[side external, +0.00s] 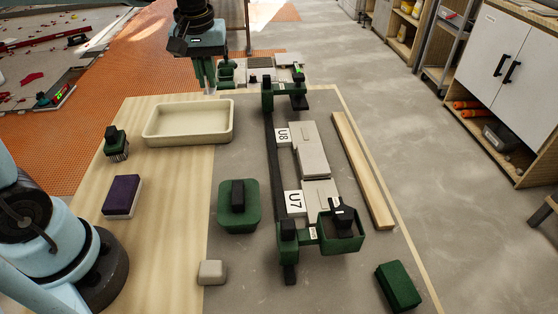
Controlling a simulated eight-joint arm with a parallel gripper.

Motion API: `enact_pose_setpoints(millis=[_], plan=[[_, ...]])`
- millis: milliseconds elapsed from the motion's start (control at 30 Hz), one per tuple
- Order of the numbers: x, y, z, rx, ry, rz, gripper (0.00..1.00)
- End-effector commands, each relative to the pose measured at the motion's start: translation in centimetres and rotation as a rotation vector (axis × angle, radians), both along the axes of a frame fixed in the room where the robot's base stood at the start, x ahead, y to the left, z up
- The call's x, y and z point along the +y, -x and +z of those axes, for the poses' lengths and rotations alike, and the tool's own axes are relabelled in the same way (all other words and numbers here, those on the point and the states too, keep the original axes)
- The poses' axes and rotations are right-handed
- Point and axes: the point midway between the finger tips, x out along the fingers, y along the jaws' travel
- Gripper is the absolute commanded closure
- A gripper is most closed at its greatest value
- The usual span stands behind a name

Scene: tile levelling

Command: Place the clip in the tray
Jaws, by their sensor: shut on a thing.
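The tray (187,138) is a cream, shallow, open box on the pale wooden part of the work surface, left of centre, and its visible floor is empty. My gripper (210,90) is just above and behind the tray's far right rim, pointing down. I cannot tell how high the fingertips are above the surface.
A long dark rail (270,165) with green end frames stands right of the tray, beside grey tiles (311,155). A wooden strip (362,170) lies further right. A green-based brush (116,143), a purple block (122,196) and a green float (238,214) lie around the tray.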

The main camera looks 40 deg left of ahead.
Motion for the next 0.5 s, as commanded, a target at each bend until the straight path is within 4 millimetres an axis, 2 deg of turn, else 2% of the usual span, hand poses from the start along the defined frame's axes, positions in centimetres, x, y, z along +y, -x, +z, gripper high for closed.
enact_pose_setpoints(millis=[67, 500], plan=[[1.7, 0.1, 0.0, -0.001, -0.001, 0.06, 1.0], [1.5, 0.1, -4.8, -0.001, -0.001, 0.053, 1.0]])
